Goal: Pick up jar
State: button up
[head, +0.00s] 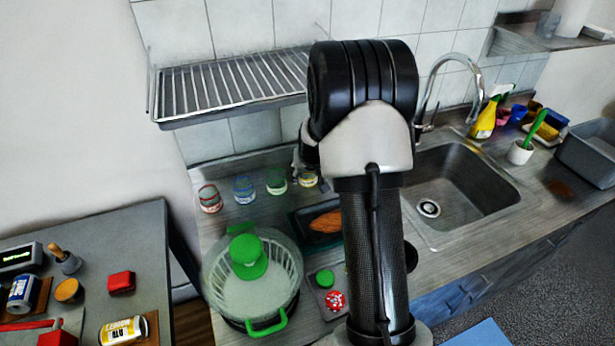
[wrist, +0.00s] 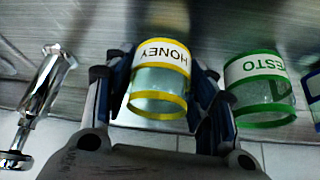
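A clear glass jar with yellow bands and a white HONEY label (wrist: 160,80) appears upside down in the wrist view. My gripper (wrist: 164,82) has one finger on each side of it; the fingers are close to its sides, but I cannot tell whether they press on it. In the head view the yellow-banded jar (head: 308,179) stands at the right end of a row of jars, at the back of the counter. My gripper is mostly hidden there behind my arm.
A green-banded PESTO jar (wrist: 260,88) stands close beside the gripper. Blue-banded (head: 244,190) and red-banded (head: 210,198) jars continue the row. A wire rack (head: 230,82) hangs above. A dish basket (head: 222,288) stands in front, a sink (head: 462,185) to the right.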

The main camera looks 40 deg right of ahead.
jog(key=c, duration=0.6)
jog(key=shift+c, duration=0.3)
jog(key=shift+r, duration=0.1)
